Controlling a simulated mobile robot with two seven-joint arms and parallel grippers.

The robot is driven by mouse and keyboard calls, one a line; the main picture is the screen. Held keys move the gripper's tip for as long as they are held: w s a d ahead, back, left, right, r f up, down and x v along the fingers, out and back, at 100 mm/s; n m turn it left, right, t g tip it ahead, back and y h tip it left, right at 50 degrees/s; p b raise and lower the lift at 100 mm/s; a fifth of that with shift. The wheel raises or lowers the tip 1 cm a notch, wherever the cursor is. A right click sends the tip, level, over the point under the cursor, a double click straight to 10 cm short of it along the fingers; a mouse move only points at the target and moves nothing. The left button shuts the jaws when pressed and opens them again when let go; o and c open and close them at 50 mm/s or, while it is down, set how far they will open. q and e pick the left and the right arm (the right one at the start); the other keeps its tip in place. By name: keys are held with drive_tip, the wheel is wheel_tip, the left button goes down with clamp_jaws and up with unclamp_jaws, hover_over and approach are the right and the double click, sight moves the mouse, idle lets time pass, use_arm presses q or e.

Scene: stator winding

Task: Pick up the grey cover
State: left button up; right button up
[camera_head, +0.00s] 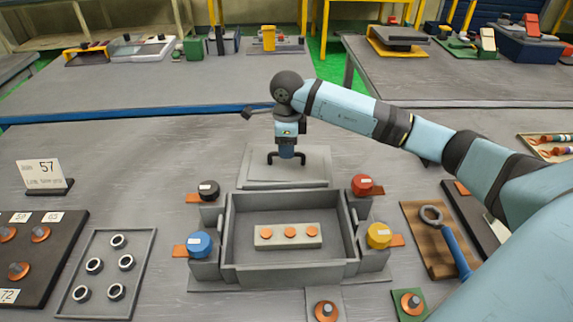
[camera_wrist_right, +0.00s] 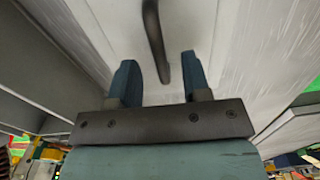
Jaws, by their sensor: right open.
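The grey cover (camera_head: 260,178) is a flat plate lying behind the open grey box (camera_head: 340,272). A dark arched handle (camera_head: 270,158) stands on it. My right gripper (camera_head: 286,155) points down over the middle of the handle. In the right wrist view, the open fingers (camera_wrist_right: 160,80) stand on either side of the dark handle (camera_wrist_right: 153,35), with gaps visible. The pale cover surface (camera_wrist_right: 225,50) fills the background there. My left gripper is not in view.
The box holds a block with orange studs (camera_head: 270,243). Black (camera_head: 209,188), blue (camera_head: 199,244), red (camera_head: 362,184) and yellow (camera_head: 379,235) knobs flank it. A tray of rings (camera_head: 140,262) lies left, a wrench (camera_head: 455,245) right. Table space left of the cover is clear.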

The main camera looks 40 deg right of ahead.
wheel_tip(320, 180, down, 3)
drive_tip(key=shift+f, duration=0.1)
clamp_jaws()
idle(0.3)
